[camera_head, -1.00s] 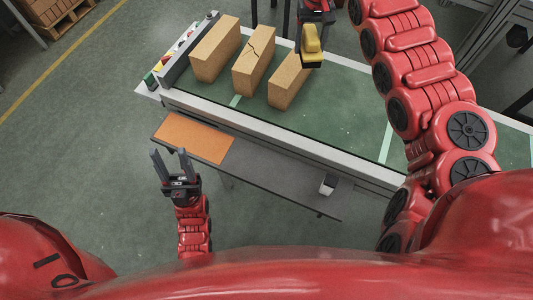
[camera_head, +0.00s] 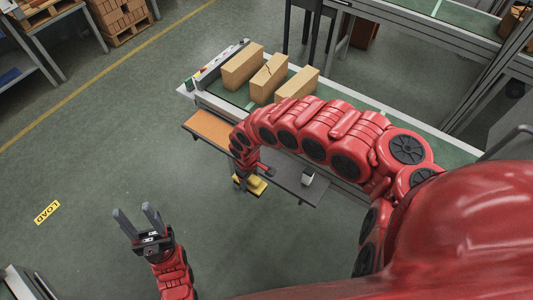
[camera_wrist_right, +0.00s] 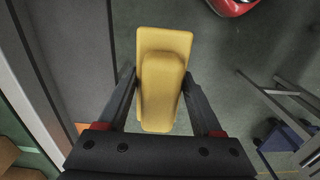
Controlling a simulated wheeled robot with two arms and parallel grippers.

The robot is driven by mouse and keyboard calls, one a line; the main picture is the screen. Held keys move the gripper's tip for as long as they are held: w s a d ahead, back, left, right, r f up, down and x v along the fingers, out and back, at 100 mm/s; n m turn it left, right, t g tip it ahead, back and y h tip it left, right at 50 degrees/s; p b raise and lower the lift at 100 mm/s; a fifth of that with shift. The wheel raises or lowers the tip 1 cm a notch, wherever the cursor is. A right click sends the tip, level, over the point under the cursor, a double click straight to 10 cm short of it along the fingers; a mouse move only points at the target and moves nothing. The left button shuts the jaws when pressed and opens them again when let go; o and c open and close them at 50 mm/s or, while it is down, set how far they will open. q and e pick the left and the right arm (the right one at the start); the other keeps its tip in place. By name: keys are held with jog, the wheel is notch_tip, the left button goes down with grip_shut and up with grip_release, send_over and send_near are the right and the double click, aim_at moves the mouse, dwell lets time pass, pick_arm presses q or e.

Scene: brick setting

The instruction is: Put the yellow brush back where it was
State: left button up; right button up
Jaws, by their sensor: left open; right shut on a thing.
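The yellow brush (camera_head: 257,184) is held in my right gripper (camera_head: 243,183), near the front edge of the dark grey shelf (camera_head: 285,182). In the right wrist view the brush (camera_wrist_right: 163,85) sits between the two fingers, its block and handle facing the camera. There the floor shows around the brush, and the shelf (camera_wrist_right: 80,45) lies to its left. An orange mat (camera_head: 209,127) covers the left end of the shelf, partly hidden by my right arm. My left gripper (camera_head: 137,215) is open and empty above the floor.
A small white and black object (camera_head: 308,178) is on the shelf's right part. Open floor lies in front.

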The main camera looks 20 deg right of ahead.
jog(key=shift+s+f+b, duration=0.1)
jog(key=shift+f+b, duration=0.25)
jog(key=w+d+b, duration=0.1)
jog(key=w+d, duration=0.1)
jog(key=w+d+b, duration=0.1)
jog(key=w+d, duration=0.1)
jog(key=w, duration=0.1)
jog(key=w+d+b, duration=0.2)
jog(key=shift+w+d+f, duration=0.2)
jog(key=shift+w+f, duration=0.05)
jog(key=shift+w, duration=0.1)
jog(key=w+d, duration=0.1)
jog(key=w+d+b, duration=0.1)
jog(key=shift+w+d+f, duration=0.2)
jog(key=shift+w+f, duration=0.1)
jog(key=shift+f, duration=0.05)
jog(key=shift+w+d, duration=0.5)
jog(key=shift+w, duration=0.2)
jog(key=shift+d+f+b, duration=0.1)
jog(key=shift+f+b, duration=0.6)
jog(key=shift+f, duration=1)
